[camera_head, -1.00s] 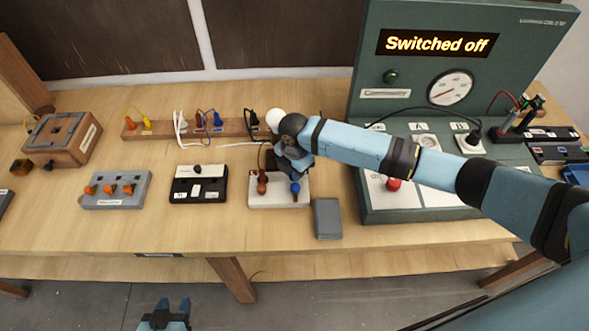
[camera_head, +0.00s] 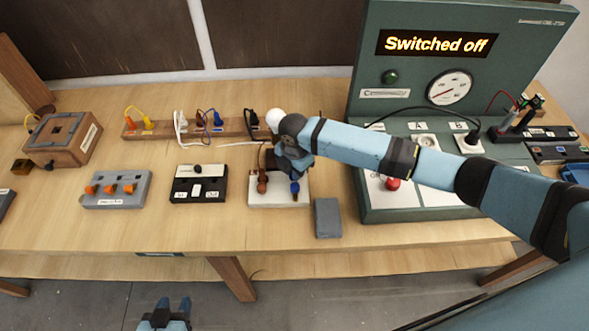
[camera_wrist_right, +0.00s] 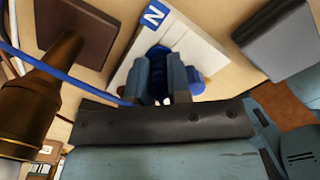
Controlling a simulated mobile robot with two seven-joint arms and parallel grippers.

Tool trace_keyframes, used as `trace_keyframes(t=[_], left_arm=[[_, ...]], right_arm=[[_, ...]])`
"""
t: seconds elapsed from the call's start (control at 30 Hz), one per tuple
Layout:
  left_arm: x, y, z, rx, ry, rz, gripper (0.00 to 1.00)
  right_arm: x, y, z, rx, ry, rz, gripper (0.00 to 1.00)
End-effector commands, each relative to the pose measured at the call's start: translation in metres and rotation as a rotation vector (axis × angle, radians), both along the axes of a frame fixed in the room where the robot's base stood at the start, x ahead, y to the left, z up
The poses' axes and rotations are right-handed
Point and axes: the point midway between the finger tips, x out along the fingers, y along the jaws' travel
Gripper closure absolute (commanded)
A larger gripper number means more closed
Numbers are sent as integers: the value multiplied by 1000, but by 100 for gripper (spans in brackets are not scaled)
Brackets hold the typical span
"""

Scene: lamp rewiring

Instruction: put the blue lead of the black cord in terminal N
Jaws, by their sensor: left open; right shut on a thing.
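A white terminal block (camera_head: 277,200) lies on the bench, with a brown post (camera_head: 262,184) and a blue post (camera_head: 295,188). A blue N label (camera_wrist_right: 153,15) marks the block in the right wrist view. My right gripper (camera_wrist_right: 166,82) is shut at the N side, over the block. A blue lead (camera_wrist_right: 70,76) runs from the left to its fingers; the fingers hide the lead's end, so I cannot tell whether it is in the terminal. In the head view my right gripper (camera_head: 292,166) covers the block's back. My left gripper (camera_head: 166,312) is open and empty, low in front of the bench.
A grey block (camera_head: 327,218) lies just right of the terminal block. A black switch unit (camera_head: 199,184) and a grey connector block (camera_head: 116,190) stand to the left. The green test panel (camera_head: 380,207) stands to the right; its display reads "Switched off". The front strip of bench is bare.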

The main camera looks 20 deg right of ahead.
Motion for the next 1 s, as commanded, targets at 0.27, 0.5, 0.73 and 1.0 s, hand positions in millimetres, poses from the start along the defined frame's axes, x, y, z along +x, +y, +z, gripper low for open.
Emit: trace_keyframes(t=[0.27,0.5,0.73,1.0], left_arm=[[1,0,0,0,-1,0,57],[1,0,-1,-1,-2,0,57],[1,0,-1,-1,-2,0,57],[1,0,-2,-1,-2,0,57]], right_arm=[[0,0,-2,0,0,0,100],[0,0,-5,0,0,0,100],[0,0,-8,0,0,0,100],[0,0,-11,0,0,0,100]])
